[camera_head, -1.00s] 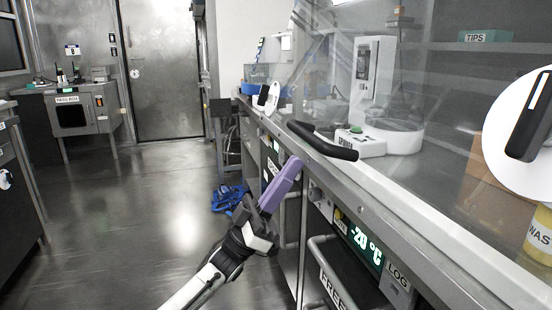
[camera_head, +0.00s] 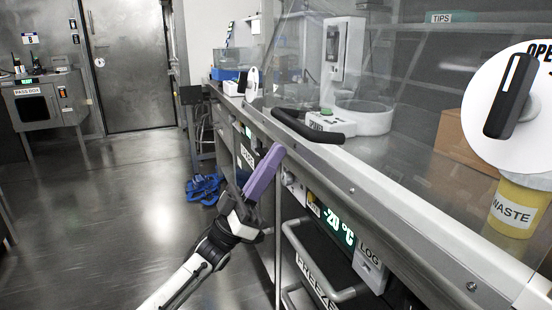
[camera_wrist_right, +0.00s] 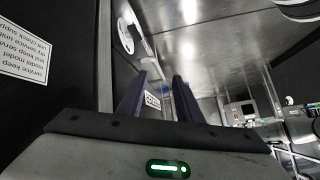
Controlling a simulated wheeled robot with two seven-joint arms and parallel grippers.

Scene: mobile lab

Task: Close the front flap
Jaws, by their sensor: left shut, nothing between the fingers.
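The front flap appears to be the large clear panel (camera_head: 400,130) above the bench's front edge. A curved black bar handle (camera_head: 312,127) sits at its lower left. I cannot tell how far the flap stands open. My left gripper (camera_head: 277,150) has purple fingers pressed together and empty. Its tips point up, just below and left of the black handle, apart from it in the picture. In the right wrist view my right gripper (camera_wrist_right: 160,85) has two dark purple fingers spread apart with nothing between them. The right gripper is not in the head view.
A white disc with a black lever (camera_head: 510,95) marked "OPE..." is at the right. Behind the panel are a white device (camera_head: 362,118) and a yellow waste bin (camera_head: 518,208). A freezer handle (camera_head: 312,265) juts out below the bench. The floor (camera_head: 110,220) at left is clear.

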